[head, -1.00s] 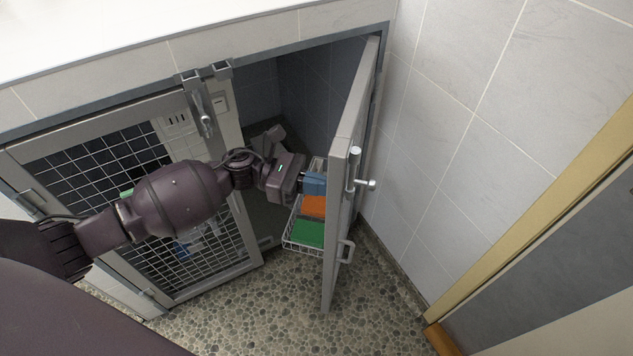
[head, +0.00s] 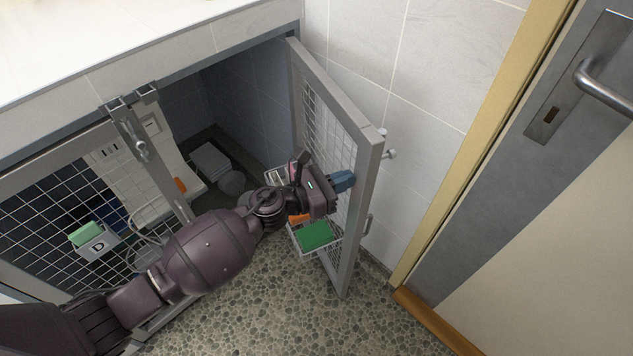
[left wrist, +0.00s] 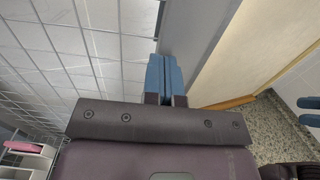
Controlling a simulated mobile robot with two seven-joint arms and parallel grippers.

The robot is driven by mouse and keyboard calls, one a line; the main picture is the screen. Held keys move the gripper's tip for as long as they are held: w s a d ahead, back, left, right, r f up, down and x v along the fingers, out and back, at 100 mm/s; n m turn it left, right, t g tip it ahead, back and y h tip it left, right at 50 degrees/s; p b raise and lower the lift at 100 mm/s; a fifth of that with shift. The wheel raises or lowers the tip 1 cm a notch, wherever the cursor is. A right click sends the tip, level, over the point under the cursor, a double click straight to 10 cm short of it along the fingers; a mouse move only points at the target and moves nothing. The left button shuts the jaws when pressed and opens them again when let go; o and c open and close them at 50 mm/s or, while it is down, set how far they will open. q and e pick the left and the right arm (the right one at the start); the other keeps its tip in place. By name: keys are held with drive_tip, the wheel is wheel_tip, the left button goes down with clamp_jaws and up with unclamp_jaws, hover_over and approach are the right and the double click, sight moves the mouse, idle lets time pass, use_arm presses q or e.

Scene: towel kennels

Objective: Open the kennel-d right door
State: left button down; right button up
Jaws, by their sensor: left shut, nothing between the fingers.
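The kennel's right door (head: 352,226), a grey frame with wire mesh, stands swung well out from the opening. Its bolt and handle are on the outer side, near the white tiled wall. My left gripper (head: 343,181) is inside the door, its blue fingers shut and empty against or very near the inner face by the free edge. I cannot tell if they touch. The fingers (left wrist: 166,76) also show beside the mesh in the left wrist view. Blue fingertips at that view's right edge look like my right gripper (left wrist: 309,111), cut off.
A wire basket with a green item (head: 315,236) hangs inside the right door. A bowl (head: 231,182) is inside the kennel. A room door (head: 530,230) stands at right.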

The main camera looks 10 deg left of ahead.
use_arm(q)
drive_tip(key=w+d+n+t, duration=0.1)
drive_tip(key=w+d, duration=0.3)
drive_tip(key=d, duration=0.3)
drive_tip(key=shift+w+d+y, duration=0.2)
drive_tip(key=shift+d+y, duration=0.05)
drive_tip(key=shift+y, duration=0.15)
idle(0.3)
